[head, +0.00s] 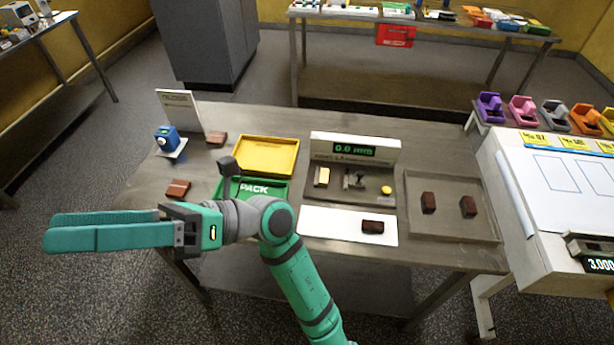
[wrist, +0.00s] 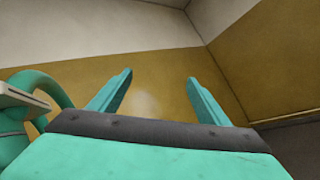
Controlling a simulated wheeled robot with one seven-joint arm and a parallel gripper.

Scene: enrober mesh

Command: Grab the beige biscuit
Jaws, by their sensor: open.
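A small beige block (head: 322,177), which looks like the beige biscuit, sits on the dark plate below the green display, at the plate's left end. My gripper (head: 52,229) is stretched out to the left, in front of the table's left part, far from the beige block. Its two teal fingers are apart in the wrist view (wrist: 160,78), with nothing between them.
The display unit (head: 356,147) stands behind the plate. Dark brown blocks lie on a white board (head: 318,224) and in a grey tray (head: 452,232).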

